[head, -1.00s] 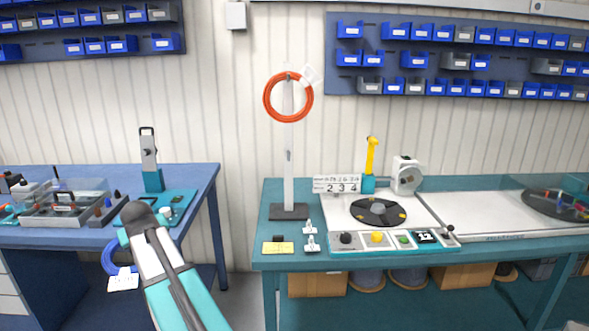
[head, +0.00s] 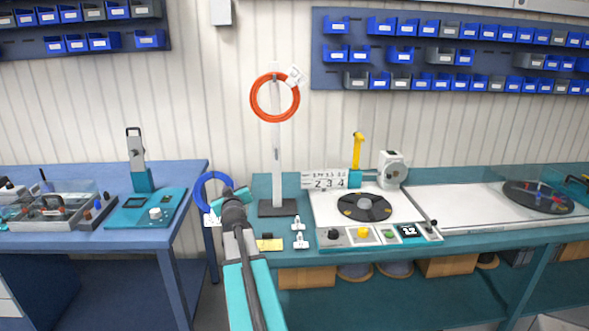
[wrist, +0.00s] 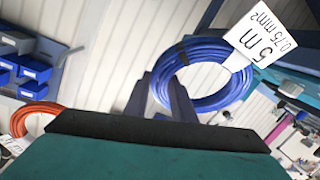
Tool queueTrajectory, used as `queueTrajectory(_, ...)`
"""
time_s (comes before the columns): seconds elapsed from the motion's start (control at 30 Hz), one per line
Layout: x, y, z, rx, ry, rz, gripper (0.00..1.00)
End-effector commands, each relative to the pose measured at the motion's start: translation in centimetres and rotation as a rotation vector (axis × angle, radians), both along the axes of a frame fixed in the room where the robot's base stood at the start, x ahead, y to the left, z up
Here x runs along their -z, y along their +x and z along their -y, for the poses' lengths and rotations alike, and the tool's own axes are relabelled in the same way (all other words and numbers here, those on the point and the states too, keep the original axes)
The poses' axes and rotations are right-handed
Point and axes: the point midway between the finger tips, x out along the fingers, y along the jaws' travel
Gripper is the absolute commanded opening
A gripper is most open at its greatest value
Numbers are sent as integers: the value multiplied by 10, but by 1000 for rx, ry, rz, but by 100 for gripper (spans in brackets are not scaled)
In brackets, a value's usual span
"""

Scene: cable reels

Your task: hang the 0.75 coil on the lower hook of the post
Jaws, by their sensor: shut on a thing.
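My gripper (head: 229,196) is shut on a blue cable coil (head: 202,190) and holds it in the air between the two benches. In the wrist view the blue coil (wrist: 222,95) hangs at the fingers (wrist: 174,100), and its white tag (wrist: 262,38) reads 5 m, 0.75 mm². The post (head: 276,160) stands upright on a dark base at the left end of the teal bench. An orange coil (head: 254,108) hangs near its top. A small lower hook (head: 276,154) shows midway down the post, with nothing on it. My gripper is left of the post and lower than this hook.
The teal bench (head: 460,228) carries a turntable (head: 365,207), a number card (head: 324,179), a yellow-topped tool (head: 357,150) and small white clips (head: 299,232). A blue bench (head: 180,215) stands to the left. The wall around the post's middle is clear.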

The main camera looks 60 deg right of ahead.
Motion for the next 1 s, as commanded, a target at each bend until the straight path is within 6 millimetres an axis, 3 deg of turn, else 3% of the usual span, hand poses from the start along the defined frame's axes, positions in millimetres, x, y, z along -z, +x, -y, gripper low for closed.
queueTrajectory(0.2,-21,-46,52,18,-121,88,0)
queueTrajectory(0.5,-45,-117,104,23,-269,196,0)
queueTrajectory(0.8,-59,-178,129,14,-367,269,0)
queueTrajectory(1.0,-61,-191,131,7,-388,284,0)
